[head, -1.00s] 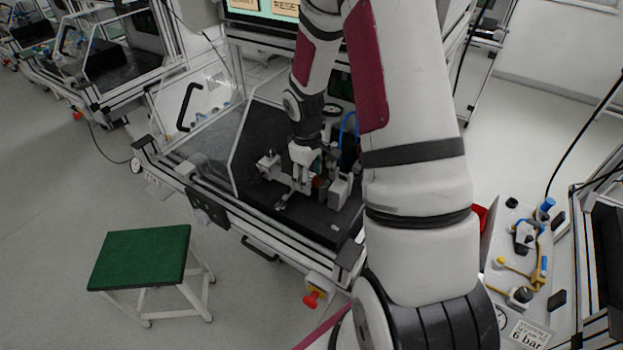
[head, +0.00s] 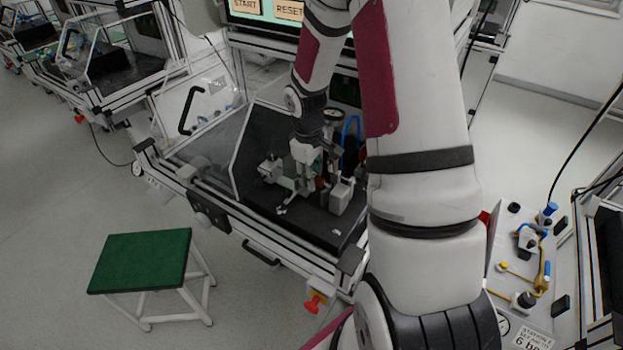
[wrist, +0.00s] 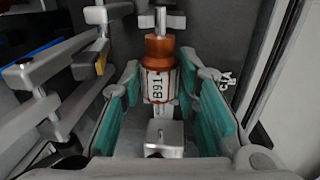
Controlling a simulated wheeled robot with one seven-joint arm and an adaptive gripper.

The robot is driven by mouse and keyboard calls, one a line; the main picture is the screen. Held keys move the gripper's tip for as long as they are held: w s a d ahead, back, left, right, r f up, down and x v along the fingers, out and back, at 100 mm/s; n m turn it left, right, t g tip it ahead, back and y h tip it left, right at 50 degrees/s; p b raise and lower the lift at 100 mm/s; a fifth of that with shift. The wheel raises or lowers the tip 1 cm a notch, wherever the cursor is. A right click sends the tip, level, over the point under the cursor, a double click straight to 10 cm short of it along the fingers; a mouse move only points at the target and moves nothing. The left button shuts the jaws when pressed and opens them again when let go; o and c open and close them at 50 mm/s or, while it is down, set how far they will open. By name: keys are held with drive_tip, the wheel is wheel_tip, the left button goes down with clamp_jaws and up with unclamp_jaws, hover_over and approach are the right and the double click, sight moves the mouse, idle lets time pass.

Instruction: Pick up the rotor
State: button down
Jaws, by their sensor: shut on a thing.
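The rotor (wrist: 158,85) stands between my gripper's teal-padded fingers in the wrist view. It has a copper-coloured band above a pale label marked "B91". My gripper (wrist: 155,93) is shut on it, with one pad on each side. A grey metal block with a shaft end (wrist: 163,135) shows just below the rotor, and a metal crosspiece (wrist: 160,21) above it. I cannot tell whether the rotor touches these parts. In the head view my gripper (head: 307,153) is over the black bench plate among the fixture parts, and the rotor is mostly hidden.
Grey fixture arms (wrist: 55,75) stand close on the left in the wrist view. The bench (head: 300,215) has a clear side panel (head: 205,140) and a START/RESET screen (head: 268,10). A green-topped stool (head: 140,258) stands at front left, with open floor around it.

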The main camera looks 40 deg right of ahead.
drive_tip(key=shift+s+a+r, duration=0.1)
drive_tip(key=shift+s+r, duration=0.15)
drive_tip(key=shift+r, duration=0.3)
drive_tip(key=shift+s+a+r, duration=0.1)
drive_tip(key=shift+s+r, duration=0.15)
drive_tip(key=shift+r, duration=0.25)
drive_tip(key=s+a, duration=0.2)
drive_tip(key=s, duration=0.5)
drive_tip(key=s+a+r+p, duration=0.1)
drive_tip(key=s+a, duration=0.1)
drive_tip(key=s, duration=0.5)
drive_tip(key=shift+a+r, duration=0.15)
drive_tip(key=shift+a, duration=0.25)
drive_tip(key=shift+s, duration=0.1)
wheel_tip(320, 180, up, 5)
drive_tip(key=p, duration=0.4)
drive_tip(key=shift+p, duration=0.3)
